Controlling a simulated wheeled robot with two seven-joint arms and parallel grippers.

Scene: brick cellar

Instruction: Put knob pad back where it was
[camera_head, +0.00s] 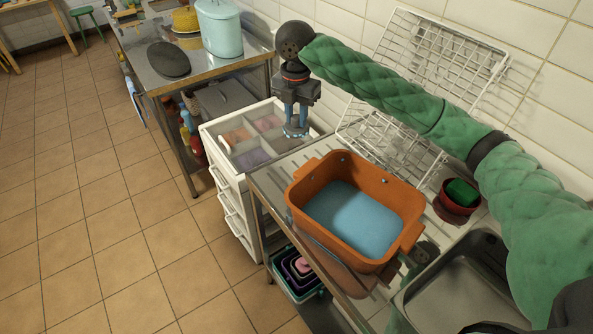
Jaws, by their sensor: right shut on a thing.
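My right gripper (296,133) points down above the far part of a white drawer unit (226,178), its green-sleeved arm coming in from the right. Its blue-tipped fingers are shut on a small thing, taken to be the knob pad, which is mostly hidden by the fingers. Its shape and colour cannot be made out. The unit's open top has compartments with orange, pink and purple items in some; another below the gripper looks greyish. I cannot tell whether the held thing touches the unit. My left gripper is not in view.
An orange tub (307,178) of blue water stands on the metal counter. A red bowl (456,209) with a green pad (462,192), a sink (462,281) and a white wire rack (392,125) are near my arm. A steel table (146,72) stands beyond the drawers.

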